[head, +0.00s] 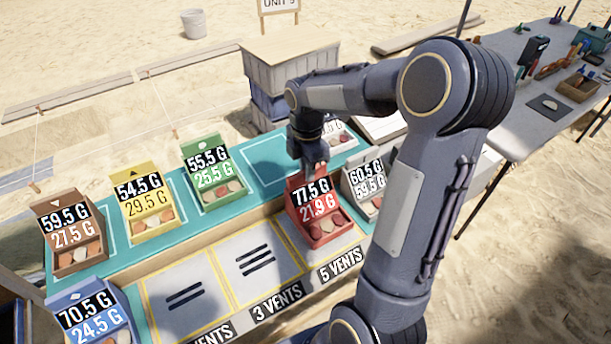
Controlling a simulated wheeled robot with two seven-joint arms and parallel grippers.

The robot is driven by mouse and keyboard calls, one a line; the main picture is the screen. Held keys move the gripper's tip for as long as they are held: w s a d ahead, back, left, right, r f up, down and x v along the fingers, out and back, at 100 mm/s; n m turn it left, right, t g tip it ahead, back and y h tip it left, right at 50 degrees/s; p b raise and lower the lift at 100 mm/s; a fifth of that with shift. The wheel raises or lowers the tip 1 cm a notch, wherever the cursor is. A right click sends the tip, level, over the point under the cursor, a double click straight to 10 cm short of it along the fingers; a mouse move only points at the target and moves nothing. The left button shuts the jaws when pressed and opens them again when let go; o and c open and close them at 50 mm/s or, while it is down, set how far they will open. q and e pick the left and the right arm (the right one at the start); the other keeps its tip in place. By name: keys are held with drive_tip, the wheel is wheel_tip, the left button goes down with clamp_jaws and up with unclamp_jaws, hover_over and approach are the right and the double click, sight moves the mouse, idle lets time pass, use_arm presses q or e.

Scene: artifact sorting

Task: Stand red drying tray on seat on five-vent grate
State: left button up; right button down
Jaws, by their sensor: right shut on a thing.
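The red drying tray (326,234) carries labels reading 77.5 G and 21.9 G and has several round pieces in it. My right gripper (312,168) is shut on the tray's raised back edge. The tray appears over the far part of the grate labelled 5 VENTS (341,263), whose slots it hides. I cannot tell whether it touches the seat or hangs just above it. My left gripper is not in view.
On the teal strip stand a brown tray (92,252), a yellow tray (163,216), a green tray (236,187) and a white tray (375,206) close right of the red one. A blue tray (122,336) is front left. The 3 VENTS grate (257,258) is bare.

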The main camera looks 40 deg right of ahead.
sight(320, 204)
drive_tip(key=shift+w+f, duration=0.15)
drive_tip(key=shift+f, duration=0.75)
drive_tip(key=shift+w+f, duration=0.1)
drive_tip(key=shift+f, duration=0.8)
drive_tip(key=shift+f, duration=0.15)
drive_tip(key=c, duration=1.4)
unclamp_jaws()
